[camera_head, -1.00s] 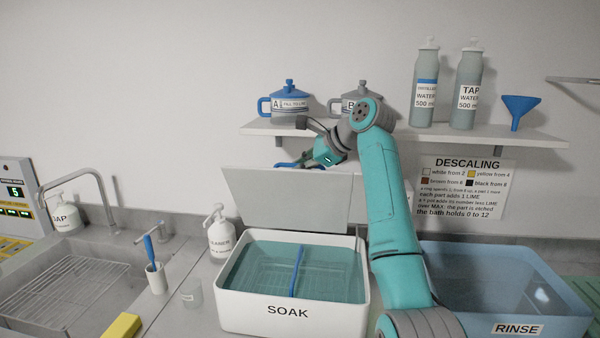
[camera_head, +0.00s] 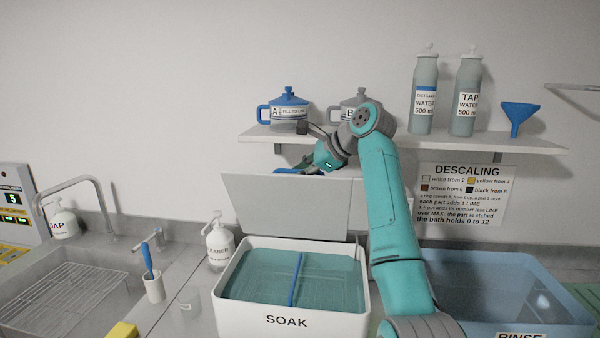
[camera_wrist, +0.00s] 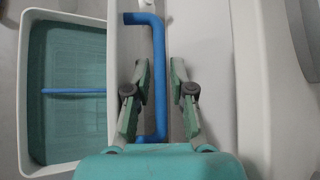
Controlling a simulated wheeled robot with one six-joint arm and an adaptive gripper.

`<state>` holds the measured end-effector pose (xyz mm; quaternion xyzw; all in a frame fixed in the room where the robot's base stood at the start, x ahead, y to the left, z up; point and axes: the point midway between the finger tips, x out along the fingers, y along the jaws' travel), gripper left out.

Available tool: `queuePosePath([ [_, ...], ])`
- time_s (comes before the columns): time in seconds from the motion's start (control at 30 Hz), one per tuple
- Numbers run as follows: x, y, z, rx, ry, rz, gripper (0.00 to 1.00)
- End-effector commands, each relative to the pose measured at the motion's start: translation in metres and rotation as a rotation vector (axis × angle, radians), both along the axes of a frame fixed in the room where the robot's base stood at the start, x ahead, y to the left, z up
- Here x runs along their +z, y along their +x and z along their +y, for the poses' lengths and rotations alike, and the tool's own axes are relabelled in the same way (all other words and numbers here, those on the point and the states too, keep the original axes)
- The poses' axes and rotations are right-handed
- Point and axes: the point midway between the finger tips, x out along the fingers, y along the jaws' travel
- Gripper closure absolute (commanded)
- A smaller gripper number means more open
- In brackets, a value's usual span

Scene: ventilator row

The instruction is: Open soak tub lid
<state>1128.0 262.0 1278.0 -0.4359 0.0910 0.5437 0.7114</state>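The lid's blue bar handle (camera_wrist: 158,80) shows in the wrist view. My gripper (camera_wrist: 158,63) is open, with one finger on each side of the handle and a visible gap to it on both sides. In the head view, my gripper (camera_head: 300,168) is at the lid's top edge, its fingers partly hidden behind the lid.
A shelf (camera_head: 400,141) with a blue jug (camera_head: 288,108), a grey jug, two bottles and a funnel (camera_head: 520,115) is close above my gripper. The blue rinse tub (camera_head: 510,295) is on the right. A cleaner bottle (camera_head: 219,245) stands left of the soak tub.

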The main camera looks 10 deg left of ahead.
Motion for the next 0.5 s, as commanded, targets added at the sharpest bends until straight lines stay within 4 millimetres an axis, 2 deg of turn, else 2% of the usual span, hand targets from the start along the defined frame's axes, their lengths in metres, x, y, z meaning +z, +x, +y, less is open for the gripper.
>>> queuePosePath([
  [0.5,0.055,-0.035,-0.063,-0.002,0.0,-0.004,0.77],
])
